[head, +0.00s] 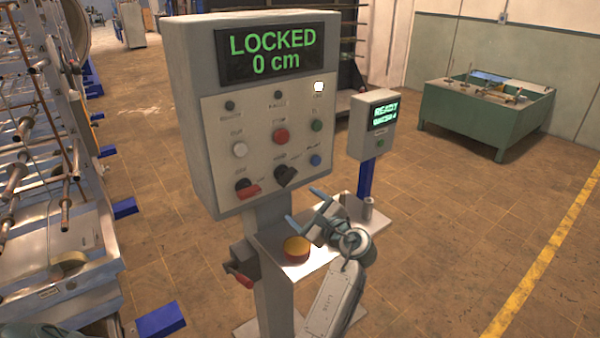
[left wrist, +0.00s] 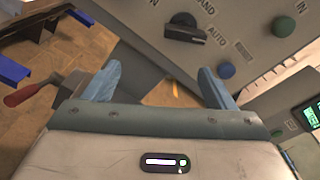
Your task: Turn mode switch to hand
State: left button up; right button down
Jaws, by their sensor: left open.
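The mode switch (head: 285,177) is a black knob low on the grey control panel (head: 190,120). The left wrist view shows the mode switch (left wrist: 184,28) at top centre, with HAND and AUTO lettering to its right. Its pale mark points right, towards the AUTO side. My left gripper (head: 304,208) is open and empty, below and in front of the panel, apart from the knob. In the left wrist view its blue fingers (left wrist: 155,80) stand wide apart below the knob. My right gripper is not in view.
Beside the knob are a red-handled switch (head: 247,190) and a blue button (head: 315,160). A red-handled lever (head: 240,276) juts from the post. A small READY box (head: 372,125) stands behind right.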

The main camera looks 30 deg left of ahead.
aim_at(290, 177)
pick_arm(q)
jog(key=shift+m+y, duration=0.4)
jog(key=w+a+r+p, duration=0.1)
jog(key=a, duration=0.1)
jog(key=w+a+r+p, duration=0.1)
jog(key=w+a, duration=0.1)
jog(key=a, duration=0.1)
jog(key=w+a+r+p, duration=0.1)
jog(key=w+a+p, duration=0.1)
jog(key=shift+a+r, duration=0.3)
jog(key=shift+r, duration=0.05)
jog(key=shift+w+a+f, duration=0.15)
jog(key=shift+w+a, duration=0.05)
jog(key=shift+a, duration=0.5)
jog(key=shift+c, duration=0.5)
